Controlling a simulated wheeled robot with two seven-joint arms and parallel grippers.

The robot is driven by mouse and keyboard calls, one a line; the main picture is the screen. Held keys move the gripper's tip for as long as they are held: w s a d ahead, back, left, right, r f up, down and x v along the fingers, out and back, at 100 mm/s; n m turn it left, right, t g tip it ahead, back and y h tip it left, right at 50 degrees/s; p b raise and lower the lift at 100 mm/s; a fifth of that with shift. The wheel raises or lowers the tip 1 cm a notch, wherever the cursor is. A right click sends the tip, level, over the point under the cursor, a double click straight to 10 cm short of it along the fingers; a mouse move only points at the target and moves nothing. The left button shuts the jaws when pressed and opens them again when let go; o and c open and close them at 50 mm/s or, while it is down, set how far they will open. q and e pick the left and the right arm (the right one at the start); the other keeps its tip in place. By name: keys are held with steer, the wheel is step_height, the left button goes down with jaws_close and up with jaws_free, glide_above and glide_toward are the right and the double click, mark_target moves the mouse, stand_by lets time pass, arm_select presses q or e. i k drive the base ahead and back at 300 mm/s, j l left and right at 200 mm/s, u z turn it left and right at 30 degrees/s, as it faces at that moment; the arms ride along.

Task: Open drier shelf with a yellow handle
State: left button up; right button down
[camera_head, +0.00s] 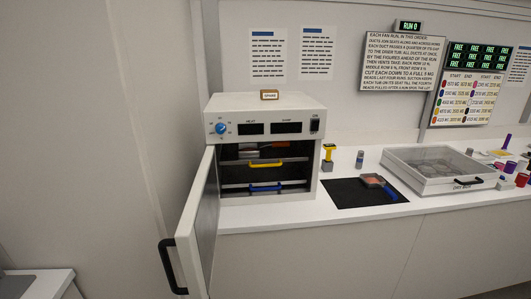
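The drier (262,103) is a white box on the counter. Its door (203,225) stands swung open toward the left front, with a black handle (172,266). Inside, an upper shelf has a yellow handle (266,163) and a lower shelf has a blue handle (266,187). Both handles sit near the front opening, and both shelves look pushed in. A grey item (250,153) and a small red item (280,144) show above the yellow handle; the dark interior hides their detail. Neither of my grippers is in view.
Right of the drier stand a yellow-topped tool (328,155) and a small jar (360,158). A black mat (345,194) holds a reddish piece with a blue handle (378,184). A clear-lidded box (440,182) sits further right. The open door borders the drier's left side.

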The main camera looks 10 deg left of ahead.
mark_target(229, 154)
steer(key=j, duration=1.35)
